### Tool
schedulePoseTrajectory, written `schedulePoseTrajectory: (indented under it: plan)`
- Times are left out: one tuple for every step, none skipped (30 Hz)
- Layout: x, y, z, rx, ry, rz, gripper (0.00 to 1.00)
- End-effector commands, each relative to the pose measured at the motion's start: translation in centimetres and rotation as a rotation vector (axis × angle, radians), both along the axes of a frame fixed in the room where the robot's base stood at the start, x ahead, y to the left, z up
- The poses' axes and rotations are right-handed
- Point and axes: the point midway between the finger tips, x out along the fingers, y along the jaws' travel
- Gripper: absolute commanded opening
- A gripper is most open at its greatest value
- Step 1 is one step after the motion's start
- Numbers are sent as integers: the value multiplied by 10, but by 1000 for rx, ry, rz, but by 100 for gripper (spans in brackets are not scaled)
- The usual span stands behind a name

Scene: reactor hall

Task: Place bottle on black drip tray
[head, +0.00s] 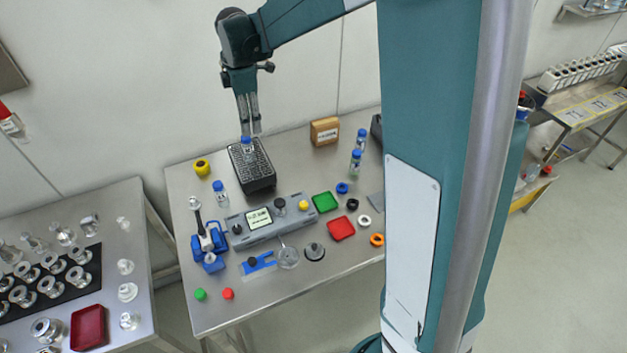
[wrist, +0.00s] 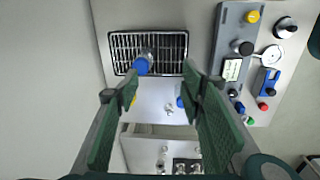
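The black drip tray (head: 262,183) has a slotted grate and sits at the back left of the steel table; it also shows in the wrist view (wrist: 174,70). A clear bottle (head: 247,154) with a blue cap appears to stand on the back part of the grate. In the wrist view the blue-capped bottle (wrist: 142,66) is over the grate, near its lower edge. My gripper (head: 250,131) is just above the cap, pointing down. In the wrist view its green-padded fingers (wrist: 152,90) are spread wide with nothing between them.
Another blue-capped bottle (head: 221,194) stands left of the tray, near a yellow item (head: 202,167). Two more bottles (head: 356,161) and a cardboard box (head: 325,131) are at the back right. A grey device (head: 268,222) and small coloured trays lie in front.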

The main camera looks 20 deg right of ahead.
Motion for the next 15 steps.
schedulePoseTrajectory:
  plan:
    - [-10,-2,8,3,-11,-30,39]
    - [-14,-3,11,5,-18,-49,39]
    - [-20,-5,16,9,-27,-75,39]
    - [-24,-6,20,11,-33,-95,39]
    - [-29,-7,23,14,-40,-114,39]
    - [-35,-8,27,17,-49,-139,39]
    - [-40,-9,31,21,-55,-159,39]
    - [-45,-10,34,23,-61,-177,39]
    - [-51,-12,38,28,-70,-204,39]
    - [-56,-13,41,31,-77,-223,39]
    - [-61,-14,44,34,-84,-242,39]
    - [-67,-15,48,39,-92,-267,39]
    - [-72,-16,51,43,-98,-287,39]
    - [-77,-17,53,47,-105,-305,39]
    - [-83,-18,57,52,-114,-332,39]
